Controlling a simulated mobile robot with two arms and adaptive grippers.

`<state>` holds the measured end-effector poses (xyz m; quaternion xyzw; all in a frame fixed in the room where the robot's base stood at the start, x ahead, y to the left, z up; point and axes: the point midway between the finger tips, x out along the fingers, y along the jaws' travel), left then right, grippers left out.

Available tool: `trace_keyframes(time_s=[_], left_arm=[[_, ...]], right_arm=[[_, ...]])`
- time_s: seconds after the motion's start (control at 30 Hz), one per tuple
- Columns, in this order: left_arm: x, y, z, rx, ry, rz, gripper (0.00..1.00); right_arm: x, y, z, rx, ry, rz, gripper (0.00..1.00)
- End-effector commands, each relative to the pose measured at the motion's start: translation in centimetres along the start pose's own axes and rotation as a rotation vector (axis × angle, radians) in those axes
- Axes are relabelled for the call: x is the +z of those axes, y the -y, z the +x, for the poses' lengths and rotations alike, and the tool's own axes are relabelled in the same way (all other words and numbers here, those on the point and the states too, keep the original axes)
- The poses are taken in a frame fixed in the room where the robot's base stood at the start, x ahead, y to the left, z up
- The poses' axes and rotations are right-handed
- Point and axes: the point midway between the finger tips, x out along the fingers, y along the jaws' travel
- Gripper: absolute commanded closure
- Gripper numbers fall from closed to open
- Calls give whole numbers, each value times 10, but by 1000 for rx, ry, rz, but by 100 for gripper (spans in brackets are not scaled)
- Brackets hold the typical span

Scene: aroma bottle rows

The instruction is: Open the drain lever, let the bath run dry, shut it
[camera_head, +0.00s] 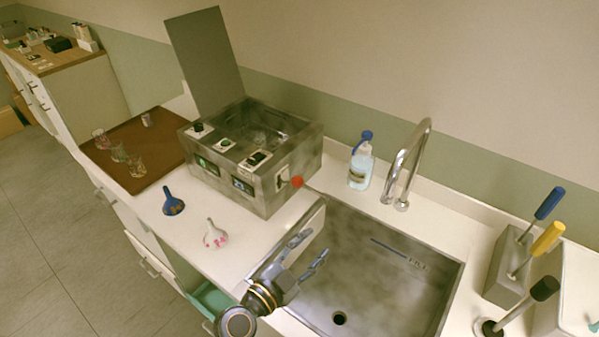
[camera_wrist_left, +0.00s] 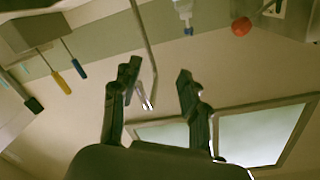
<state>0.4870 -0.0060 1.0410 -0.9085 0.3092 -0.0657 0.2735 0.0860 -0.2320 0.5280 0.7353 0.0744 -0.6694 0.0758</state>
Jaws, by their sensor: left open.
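The bath (camera_head: 262,190) is a grey metal box with its lid (camera_head: 205,50) raised, standing on the counter left of the sink. Its drain lever (camera_head: 297,181) has a red knob on the box's right side, facing the sink. The red knob also shows at the upper right of the left wrist view (camera_wrist_left: 241,27). I cannot tell the water level inside. My left gripper (camera_head: 312,246) is open and empty over the left part of the sink, in front of the knob and apart from it. Its open fingers show in the left wrist view (camera_wrist_left: 158,68). My right gripper is not in view.
The sink (camera_head: 395,283) has a tall curved faucet (camera_head: 404,165) behind it. A soap bottle (camera_head: 361,167) stands between bath and faucet. A holder (camera_head: 508,268) with colored-handled tools is at right.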

Motion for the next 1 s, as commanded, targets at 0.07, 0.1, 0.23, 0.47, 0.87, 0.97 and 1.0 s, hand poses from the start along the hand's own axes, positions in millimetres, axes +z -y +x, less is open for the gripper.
trace_keyframes(time_s=[0.07, 0.1, 0.23, 0.47, 0.87, 0.97, 1.0], left_arm=[[-6, 24, 17, -123, -23, 82, 56], [-6, 35, 24, -183, -15, 124, 56], [7, 63, 39, -335, 80, 238, 56], [39, 82, 50, -421, 291, 367, 56], [59, 102, 84, -427, 350, 399, 56], [64, 111, 103, -426, 348, 398, 56], [67, 115, 111, -427, 349, 398, 56]], right_arm=[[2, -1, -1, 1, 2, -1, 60], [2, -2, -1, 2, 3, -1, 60], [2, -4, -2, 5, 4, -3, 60], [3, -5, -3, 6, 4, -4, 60], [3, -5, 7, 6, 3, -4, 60], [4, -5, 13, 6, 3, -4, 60], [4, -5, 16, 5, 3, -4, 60]])
